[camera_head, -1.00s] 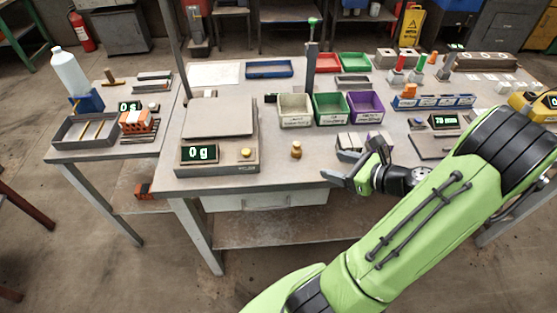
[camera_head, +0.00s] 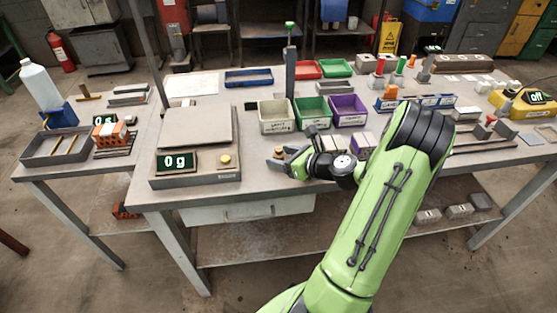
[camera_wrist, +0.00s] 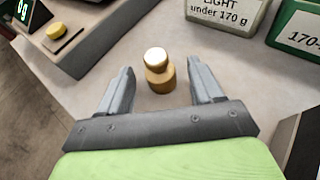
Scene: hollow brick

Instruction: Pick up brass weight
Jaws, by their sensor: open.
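The brass weight (camera_wrist: 158,72) stands upright on the table in the wrist view, a wide round body with a narrower knob on top. It lies between and slightly beyond the two fingertips of my gripper (camera_wrist: 160,82). The fingers are apart, with a gap on each side of the weight. In the head view my gripper (camera_head: 283,160) is low over the table, right of the scale, and the weight there is mostly hidden by the fingers.
A scale (camera_head: 195,130) reading 0 g stands left of my gripper. A cream bin (camera_head: 277,124) marked light, under 170 g, a green bin (camera_head: 313,118) and a purple bin (camera_head: 349,118) stand behind it. Small blocks (camera_head: 362,146) lie to the right.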

